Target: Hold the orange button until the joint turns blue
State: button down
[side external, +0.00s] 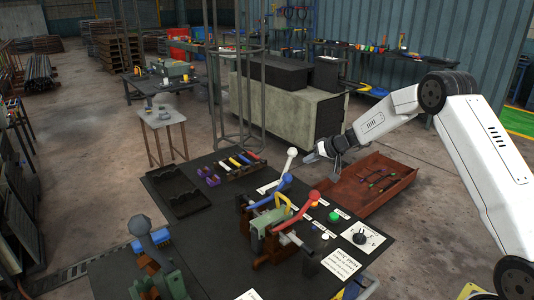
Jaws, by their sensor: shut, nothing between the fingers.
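My gripper (312,156) is at the end of the white arm, shut and empty. It hangs in the air above the far side of the black work table (215,235), apart from the buttons in this view. A reddish-orange round top (313,197) shows by the upper end of a red lever; I cannot tell whether it is the orange button or the lever's knob. A green button (334,216) and a white button (325,236) lie to its lower right. A green clamp-like device (268,237) with red, blue and yellow handles stands beside them. No joint glowing blue is distinguishable.
A white-knobbed lever (291,153) stands close left of my gripper. A rust-red tray (350,204) with small coloured parts lies behind the buttons. A black empty tray (178,192) is at the table's far left.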

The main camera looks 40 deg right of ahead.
jog(key=shift+s+d+f+m+h, duration=0.4)
jog(key=shift+f+m, duration=0.25)
jog(key=shift+f, duration=0.2)
jog(key=shift+s+d+f+m+h, duration=0.4)
jog(key=shift+f+m, duration=0.2)
jog(key=shift+f, duration=0.25)
jog(key=shift+s+d+f+m+h, duration=0.3)
jog(key=shift+f+m+h, duration=0.3)
jog(key=shift+f, duration=0.25)
jog(key=shift+f, duration=0.1)
jog(key=shift+f, duration=4.3)
jog(key=shift+f, duration=1)
